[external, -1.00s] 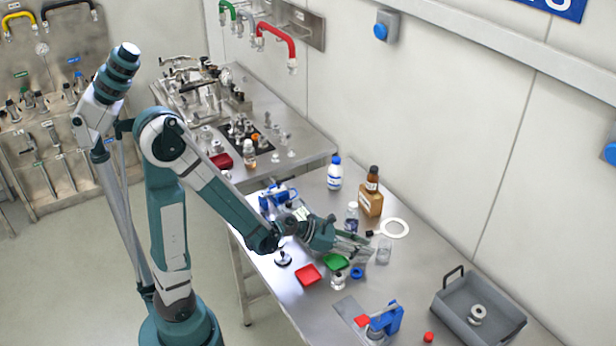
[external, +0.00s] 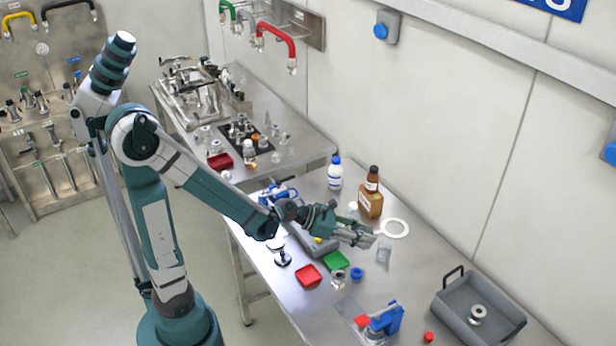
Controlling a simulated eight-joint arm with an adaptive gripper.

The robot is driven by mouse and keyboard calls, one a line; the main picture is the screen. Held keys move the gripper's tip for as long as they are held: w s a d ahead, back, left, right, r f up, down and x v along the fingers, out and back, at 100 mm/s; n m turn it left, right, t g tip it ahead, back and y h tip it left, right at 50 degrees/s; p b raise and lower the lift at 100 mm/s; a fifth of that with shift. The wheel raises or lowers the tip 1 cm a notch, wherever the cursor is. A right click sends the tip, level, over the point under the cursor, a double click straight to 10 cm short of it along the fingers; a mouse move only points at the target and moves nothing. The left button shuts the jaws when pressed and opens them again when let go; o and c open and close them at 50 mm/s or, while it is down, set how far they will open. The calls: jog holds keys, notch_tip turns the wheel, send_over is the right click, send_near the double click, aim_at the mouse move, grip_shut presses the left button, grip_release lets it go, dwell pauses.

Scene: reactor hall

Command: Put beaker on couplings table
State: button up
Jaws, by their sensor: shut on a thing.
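The clear glass beaker (external: 384,256) is at the tips of my gripper (external: 372,240), over the near steel bench, right of the green dish. My gripper is shut on the beaker near its upper part. Its faint outline leaves unclear whether its base touches the bench. The couplings table (external: 296,132) is the farther steel table along the wall, with metal couplings and a black mat (external: 232,143) on it.
Near my gripper are a brown bottle (external: 370,198), a white ring (external: 396,228), a green dish (external: 336,261), a red dish (external: 308,275) and a blue ring (external: 357,273). A white bottle (external: 335,173) stands farther back. A grey crate (external: 502,325) is at right.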

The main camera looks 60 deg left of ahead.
jog(key=shift+r, duration=0.75)
jog(key=shift+r, duration=0.1)
dwell(0.3)
jog(key=shift+w+p, duration=0.1)
jog(key=shift+p, duration=0.2)
jog(key=shift+w+a+r+p, duration=0.3)
jog(key=shift+w+r+p, duration=0.05)
jog(key=shift+w+p, duration=0.05)
jog(key=w+a+r+n+y+p, duration=0.1)
jog(key=w+a+r+p, duration=0.1)
jog(key=w+a+p, duration=0.3)
jog(key=w+a+r+n+t+y+p, duration=0.1)
jog(key=w+a+r+n+y+p, duration=0.1)
jog(key=w+a+p, duration=0.3)
jog(key=shift+w+a+r+p, duration=0.2)
jog(key=shift+w+r+p, duration=0.75)
jog(key=shift+w, duration=1.35)
jog(key=shift+f, duration=0.35)
jog(key=shift+f+b, duration=2.35)
jog(key=shift+f, duration=0.05)
jog(key=shift+a+r+t, duration=0.1)
jog(key=shift+r+t, duration=0.05)
jog(key=shift+t, duration=0.15)
